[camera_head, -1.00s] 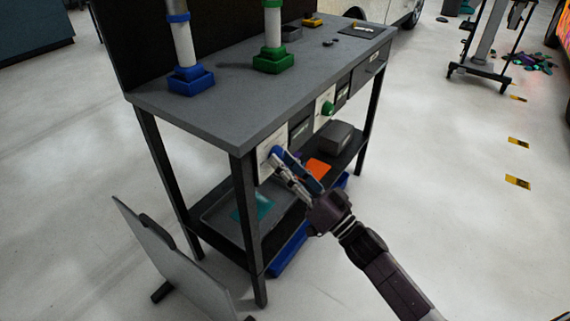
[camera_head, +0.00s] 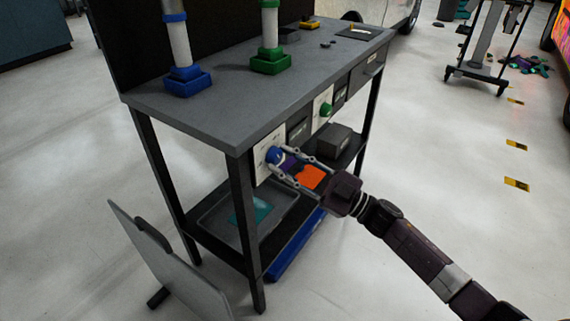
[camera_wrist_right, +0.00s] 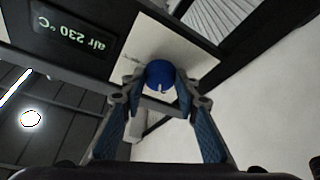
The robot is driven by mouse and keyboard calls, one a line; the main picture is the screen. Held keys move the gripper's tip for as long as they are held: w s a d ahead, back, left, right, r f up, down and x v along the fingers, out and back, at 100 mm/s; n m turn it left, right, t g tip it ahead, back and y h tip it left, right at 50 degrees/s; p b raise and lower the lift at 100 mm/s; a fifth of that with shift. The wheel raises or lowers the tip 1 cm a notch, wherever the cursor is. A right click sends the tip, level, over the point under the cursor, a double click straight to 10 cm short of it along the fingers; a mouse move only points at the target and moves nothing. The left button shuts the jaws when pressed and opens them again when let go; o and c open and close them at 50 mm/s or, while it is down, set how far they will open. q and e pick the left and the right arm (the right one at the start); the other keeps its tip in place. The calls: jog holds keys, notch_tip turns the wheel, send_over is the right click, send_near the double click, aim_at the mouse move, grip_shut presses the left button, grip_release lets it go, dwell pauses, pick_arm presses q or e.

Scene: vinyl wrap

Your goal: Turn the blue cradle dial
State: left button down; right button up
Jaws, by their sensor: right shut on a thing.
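The blue dial (camera_head: 273,155) is a round knob on a white panel (camera_head: 262,167) at the near end of the grey workbench's front. My right gripper (camera_head: 286,160) reaches it from the right, with its fingers on both sides of the knob and shut on it. In the right wrist view, the blue dial (camera_wrist_right: 160,74) sits between the fingertips and shows a small pale mark on its face. A green dial (camera_head: 326,109) sits on a second white panel farther along the bench. My left gripper is not in view.
The grey workbench (camera_head: 240,110) carries a blue-based cradle (camera_head: 187,82) and a green-based cradle (camera_head: 272,64). Its lower shelf holds a tray (camera_head: 215,218) and a grey box (camera_head: 333,140). A grey board (camera_head: 160,265) stands at the near left. The floor at right is open.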

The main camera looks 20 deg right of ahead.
jog(key=n+g, duration=0.1)
jog(key=n, duration=0.1)
jog(key=n+g, duration=0.1)
jog(key=n, duration=0.2)
jog(key=shift+w+d+r+y, duration=0.15)
jog(key=shift+r+y, duration=0.05)
jog(key=shift+y, duration=0.1)
jog(key=n+g, duration=0.2)
jog(key=n, duration=0.2)
jog(key=shift+r+p, duration=0.2)
jog(key=shift+p, duration=0.15)
jog(key=n+g+h+p, duration=0.1)
jog(key=n, duration=0.2)
jog(key=shift+d+r+n, duration=0.1)
jog(key=shift+n, duration=0.2)
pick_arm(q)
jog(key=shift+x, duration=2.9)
pick_arm(e)
jog(key=shift+n+g, duration=0.3)
jog(key=shift+n, duration=0.6)
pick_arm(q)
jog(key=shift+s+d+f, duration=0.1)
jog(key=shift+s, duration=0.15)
pick_arm(e)
jog(key=o, duration=1.2)
jog(key=shift+c, duration=0.2)
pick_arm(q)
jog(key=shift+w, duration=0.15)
pick_arm(e)
jog(key=shift+h, duration=0.3)
